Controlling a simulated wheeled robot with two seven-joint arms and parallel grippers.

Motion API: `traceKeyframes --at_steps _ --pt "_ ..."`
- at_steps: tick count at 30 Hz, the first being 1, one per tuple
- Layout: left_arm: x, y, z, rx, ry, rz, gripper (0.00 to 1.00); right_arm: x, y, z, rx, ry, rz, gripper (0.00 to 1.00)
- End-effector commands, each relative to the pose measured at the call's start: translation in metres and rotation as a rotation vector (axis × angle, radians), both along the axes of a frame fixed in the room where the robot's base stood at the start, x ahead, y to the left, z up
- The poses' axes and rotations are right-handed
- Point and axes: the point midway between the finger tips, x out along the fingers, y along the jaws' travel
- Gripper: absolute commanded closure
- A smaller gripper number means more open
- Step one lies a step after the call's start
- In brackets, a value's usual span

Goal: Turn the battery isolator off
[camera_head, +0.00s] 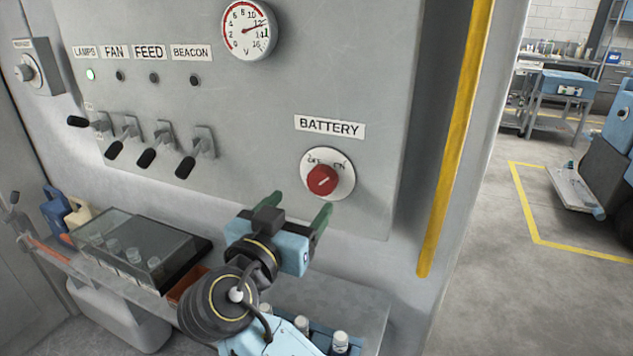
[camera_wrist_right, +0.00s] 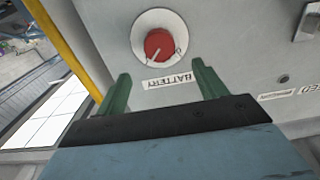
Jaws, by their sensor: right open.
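The battery isolator is a red knob (camera_head: 322,180) on a round white dial under the BATTERY label (camera_head: 330,127) on the grey panel. Its dial is marked OFF at the left and ON at the right. The knob's pale pointer line slants toward the upper right, on the ON side. The knob also shows in the right wrist view (camera_wrist_right: 159,44), beyond the fingers. My right gripper (camera_head: 298,208) has two green fingers spread apart and empty, just below the dial and apart from the knob. My left gripper is not in view.
Several black-handled levers (camera_head: 146,158) and a gauge (camera_head: 248,29) are on the same panel (camera_head: 260,110). Below is a shelf with a clear-lidded box (camera_head: 135,248) and several bottles (camera_head: 340,342). A yellow strip (camera_head: 455,140) marks the panel's right edge, with open floor beyond.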

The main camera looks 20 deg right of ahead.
Motion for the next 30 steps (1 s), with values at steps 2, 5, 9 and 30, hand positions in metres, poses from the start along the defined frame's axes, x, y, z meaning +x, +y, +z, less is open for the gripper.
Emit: traceKeyframes --at_steps 2,5,9,30 --pt "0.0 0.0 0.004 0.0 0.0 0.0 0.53 0.013 -0.014 0.002 -0.004 -0.001 -0.002 0.29" --pt "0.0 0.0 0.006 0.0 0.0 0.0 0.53 0.027 -0.028 0.002 -0.004 0.0 -0.003 0.29" --pt "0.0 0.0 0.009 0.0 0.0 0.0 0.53 0.043 -0.044 0.001 -0.004 0.001 -0.002 0.29" --pt "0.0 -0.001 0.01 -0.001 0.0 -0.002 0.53 0.057 -0.058 -0.001 0.001 0.002 0.001 0.53"
